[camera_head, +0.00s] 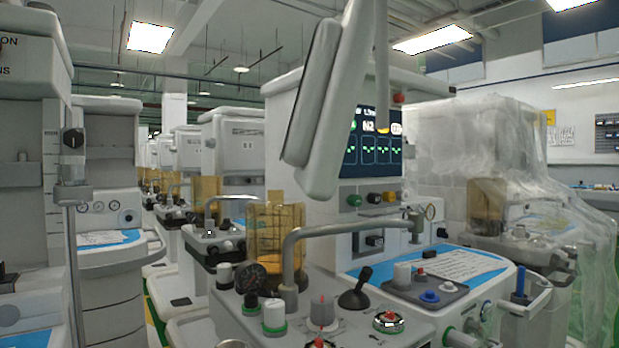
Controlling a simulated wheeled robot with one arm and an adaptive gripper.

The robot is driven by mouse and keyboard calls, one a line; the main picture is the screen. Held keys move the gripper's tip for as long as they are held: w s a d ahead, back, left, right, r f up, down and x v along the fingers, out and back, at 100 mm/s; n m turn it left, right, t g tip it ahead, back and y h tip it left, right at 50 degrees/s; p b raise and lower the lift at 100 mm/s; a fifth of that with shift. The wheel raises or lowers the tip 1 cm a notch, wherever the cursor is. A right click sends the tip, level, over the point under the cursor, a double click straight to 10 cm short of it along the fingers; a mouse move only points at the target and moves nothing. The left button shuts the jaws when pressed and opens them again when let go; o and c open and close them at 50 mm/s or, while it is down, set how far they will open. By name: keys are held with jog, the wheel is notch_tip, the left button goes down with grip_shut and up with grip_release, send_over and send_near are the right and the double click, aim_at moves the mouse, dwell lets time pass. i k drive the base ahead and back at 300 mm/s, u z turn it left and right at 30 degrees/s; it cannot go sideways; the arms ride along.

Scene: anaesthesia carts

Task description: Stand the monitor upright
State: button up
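A pale grey, flat panel with a dark rim, which looks like the monitor (328,110), shows large at the top centre. I see it nearly edge-on. It leans, its top further right than its bottom, and its screen face cannot be made out. A thin grey pole (381,60) comes down from the top edge just right of it. Behind it, a lit screen (379,143) with green traces is set in the cart's upright housing and partly covered by the panel. My gripper is not in view.
The nearest cart's top (350,325) carries knobs, a gauge (250,278), a black lever (356,291) and a bent grey pipe (340,230). A plastic-draped cart (510,150) is at right; more carts line the left.

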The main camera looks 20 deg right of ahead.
aim_at(324, 111)
jog(key=z, duration=0.9)
jog(key=k, duration=1.4)
jog(key=u, duration=1)
